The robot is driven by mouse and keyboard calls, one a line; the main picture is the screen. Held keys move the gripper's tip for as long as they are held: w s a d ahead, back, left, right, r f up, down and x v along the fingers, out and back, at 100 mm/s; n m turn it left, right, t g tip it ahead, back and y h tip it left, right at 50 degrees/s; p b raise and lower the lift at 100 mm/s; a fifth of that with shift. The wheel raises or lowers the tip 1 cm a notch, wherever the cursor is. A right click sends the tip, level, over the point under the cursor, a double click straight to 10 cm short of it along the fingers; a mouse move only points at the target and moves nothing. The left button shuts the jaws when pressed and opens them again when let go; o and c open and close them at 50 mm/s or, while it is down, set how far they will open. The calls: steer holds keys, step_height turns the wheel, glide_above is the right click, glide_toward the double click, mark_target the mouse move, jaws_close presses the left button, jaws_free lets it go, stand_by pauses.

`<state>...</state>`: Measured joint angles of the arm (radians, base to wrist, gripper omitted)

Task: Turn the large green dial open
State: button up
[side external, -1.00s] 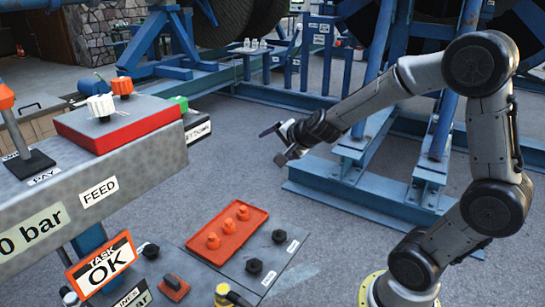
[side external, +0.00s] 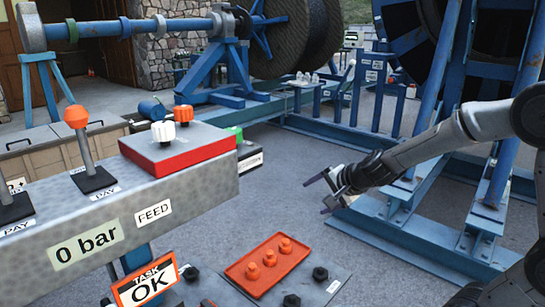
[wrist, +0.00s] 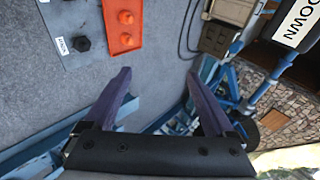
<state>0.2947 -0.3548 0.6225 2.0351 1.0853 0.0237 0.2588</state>
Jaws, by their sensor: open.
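A small green part (side external: 235,133) shows at the far right end of the grey console, behind the red-sided box in the side view. It is mostly hidden, and I cannot tell whether it is the large green dial. No green dial shows in the wrist view. My gripper (side external: 316,197) is open and empty, in the air to the right of the console and apart from it. Its two purple-grey fingers also show spread apart in the wrist view (wrist: 160,85), with nothing between them.
The console (side external: 200,186) carries a red-sided box (side external: 178,160) with white and orange knobs, and levers (side external: 76,117). A low panel holds a red tray (side external: 258,278) with orange pegs. Blue steel frames (side external: 425,235) stand behind my gripper. Floor between console and gripper is clear.

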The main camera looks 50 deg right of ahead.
steer(key=w+a+r+n+y, duration=0.3)
steer(key=a+n, duration=0.1)
steer(key=n, duration=0.4)
steer(key=n+t+y, duration=0.2)
steer(key=n+y, duration=0.4)
steer(key=n, duration=0.9)
glide_toward(235, 130)
steer(key=s+a+f, duration=0.2)
steer(key=s+f, duration=0.1)
steer(key=s, duration=0.1)
steer(key=w+d+r+n, duration=0.2)
steer(key=d+r, duration=0.1)
steer(key=shift+t, duration=0.4)
steer(key=x, duration=1.2)
steer(key=shift+w+a, duration=0.2)
steer(key=shift+w, duration=0.15)
steer(key=shift+m, duration=0.3)
steer(key=c, duration=1.4)
steer(key=shift+o, duration=0.2)
